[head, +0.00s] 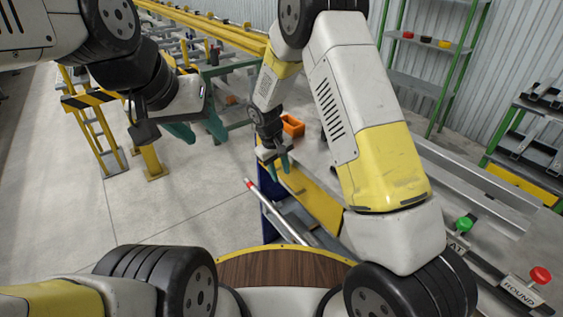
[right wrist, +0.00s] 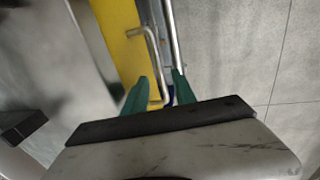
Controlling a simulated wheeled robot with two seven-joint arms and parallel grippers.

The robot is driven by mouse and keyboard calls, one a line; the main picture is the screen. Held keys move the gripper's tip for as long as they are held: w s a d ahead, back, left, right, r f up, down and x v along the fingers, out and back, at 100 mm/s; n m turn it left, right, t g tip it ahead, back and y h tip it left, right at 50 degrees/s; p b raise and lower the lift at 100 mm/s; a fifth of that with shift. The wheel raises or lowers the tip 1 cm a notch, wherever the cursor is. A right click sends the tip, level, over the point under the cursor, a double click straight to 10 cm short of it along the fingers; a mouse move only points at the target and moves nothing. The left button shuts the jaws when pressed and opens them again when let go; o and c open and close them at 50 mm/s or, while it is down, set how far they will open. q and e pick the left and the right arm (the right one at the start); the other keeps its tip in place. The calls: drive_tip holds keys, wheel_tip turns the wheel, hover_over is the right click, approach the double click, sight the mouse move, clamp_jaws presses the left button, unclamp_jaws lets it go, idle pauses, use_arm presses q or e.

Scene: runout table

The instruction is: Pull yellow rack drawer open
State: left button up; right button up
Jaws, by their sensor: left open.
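The yellow drawer front (head: 318,205) is below the grey tabletop on the rack's near side in the head view. It fills the upper middle of the right wrist view (right wrist: 118,35). A silver bar handle (right wrist: 153,58) stands out from it. My right gripper (right wrist: 160,75) is at the handle, its green fingers apart, with the handle's lower end between them; I cannot tell whether they touch it. In the head view the right gripper (head: 279,160) is beside the rack, partly covering the drawer. My left gripper (head: 193,132) is open and empty, over the floor to the left.
The grey tabletop (head: 310,155) holds an orange bin (head: 292,126). A pale bar with a red end (head: 275,207) slants along the rack's lower left. Green and red buttons (head: 463,225) stand at the lower right. Open floor (head: 185,215) lies left of the rack.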

sight(282, 182)
drive_tip(key=shift+w+d+f, duration=0.1)
drive_tip(key=shift+d+f, duration=0.05)
drive_tip(key=shift+f, duration=0.65)
drive_tip(key=shift+w+d+f, duration=0.1)
drive_tip(key=shift+f, duration=0.7)
drive_tip(key=shift+c, duration=0.3)
clamp_jaws()
